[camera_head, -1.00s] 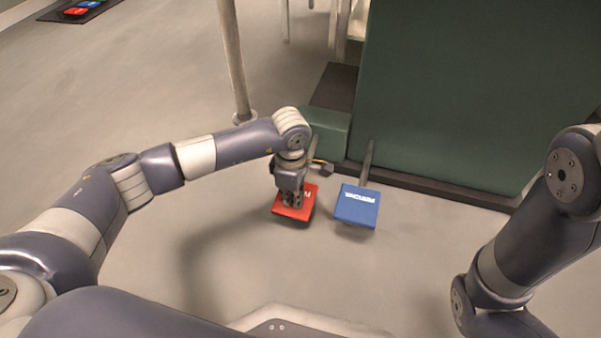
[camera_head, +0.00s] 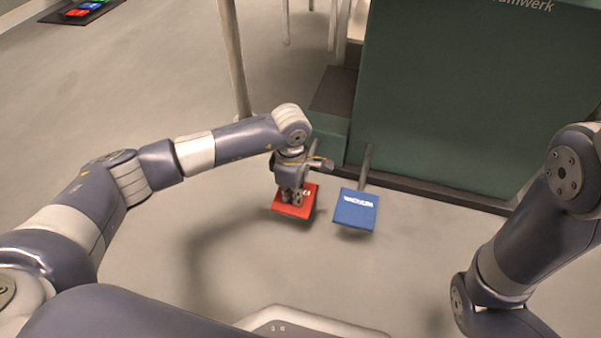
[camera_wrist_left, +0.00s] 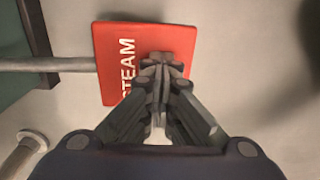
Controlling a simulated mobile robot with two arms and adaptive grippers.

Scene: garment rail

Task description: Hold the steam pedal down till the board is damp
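The red steam pedal (camera_head: 281,208) sits on the floor at the foot of the dark green unit, left of the blue vacuum pedal (camera_head: 355,211). My left gripper (camera_head: 293,201) points down over the red pedal. In the left wrist view the red pedal (camera_wrist_left: 114,80) shows the word STEAM, partly hidden by the fingers. The fingertips of my left gripper (camera_wrist_left: 160,62) are together with nothing between them, over the pedal's plate. They look to be on it, but how far the pedal is pressed I cannot tell. The board is not identifiable. My right gripper is out of view.
The dark green unit (camera_head: 470,100) fills the back right. A pale upright pole (camera_head: 233,60) stands behind my left arm. A black mat (camera_head: 62,12) with small coloured blocks lies at the far left. The floor around the pedals is clear.

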